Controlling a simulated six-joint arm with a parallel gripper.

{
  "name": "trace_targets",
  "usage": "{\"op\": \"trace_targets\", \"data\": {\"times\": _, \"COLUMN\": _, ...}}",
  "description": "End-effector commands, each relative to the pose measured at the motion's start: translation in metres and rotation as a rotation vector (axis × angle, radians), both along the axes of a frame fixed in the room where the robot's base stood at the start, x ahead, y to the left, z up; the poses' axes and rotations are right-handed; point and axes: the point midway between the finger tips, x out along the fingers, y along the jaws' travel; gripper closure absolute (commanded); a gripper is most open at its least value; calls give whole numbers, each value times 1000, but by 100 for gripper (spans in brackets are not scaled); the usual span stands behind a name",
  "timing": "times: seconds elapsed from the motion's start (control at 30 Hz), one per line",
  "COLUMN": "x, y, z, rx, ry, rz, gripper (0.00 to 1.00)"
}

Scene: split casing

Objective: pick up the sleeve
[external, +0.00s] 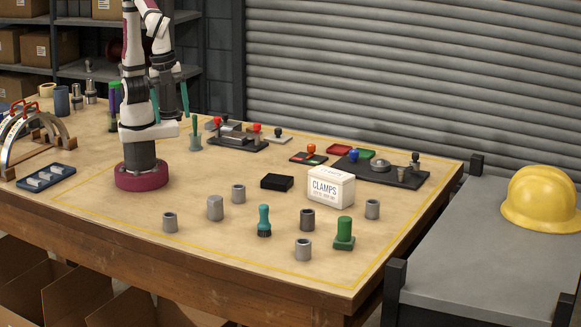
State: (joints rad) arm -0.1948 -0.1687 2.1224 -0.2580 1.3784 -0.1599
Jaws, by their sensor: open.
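Several short grey cylinders stand upright on the bench, and I cannot tell which one is the sleeve. Hollow-looking ones are at the front left (170,223), behind it (238,194), at the front (303,250) and at the right (372,209). A darker hollow one (307,219) stands near the middle, and a taller grey one (215,208) looks closed on top. My gripper (171,115) is open, with teal fingers apart, raised behind my arm and away from these cylinders. My arm hides part of it.
A white CLAMPS box (330,190), a black block (277,182), a teal-handled brush (264,220) and a green stamp-like piece (344,233) stand among the cylinders. Fixture plates (380,171) lie farther back. A yellow line marks the bench (130,235) edges.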

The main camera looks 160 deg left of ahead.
Motion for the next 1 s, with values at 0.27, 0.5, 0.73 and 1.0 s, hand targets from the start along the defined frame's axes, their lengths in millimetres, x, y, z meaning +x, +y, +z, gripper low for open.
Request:
{"op": "trace_targets", "data": {"times": 0.27, "x": 159, "y": 218, "z": -50, "rx": -42, "ry": -150, "rz": 776, "gripper": 18}}
{"op": "trace_targets", "data": {"times": 0.5, "x": 168, "y": 293, "z": -94, "rx": -52, "ry": -202, "rz": 997, "gripper": 18}}
{"op": "trace_targets", "data": {"times": 0.73, "x": 173, "y": 300, "z": -157, "rx": -52, "ry": -200, "rz": 995, "gripper": 18}}
{"op": "trace_targets", "data": {"times": 1.0, "x": 179, "y": 304, "z": -201, "rx": -52, "ry": -202, "rz": 993, "gripper": 18}}
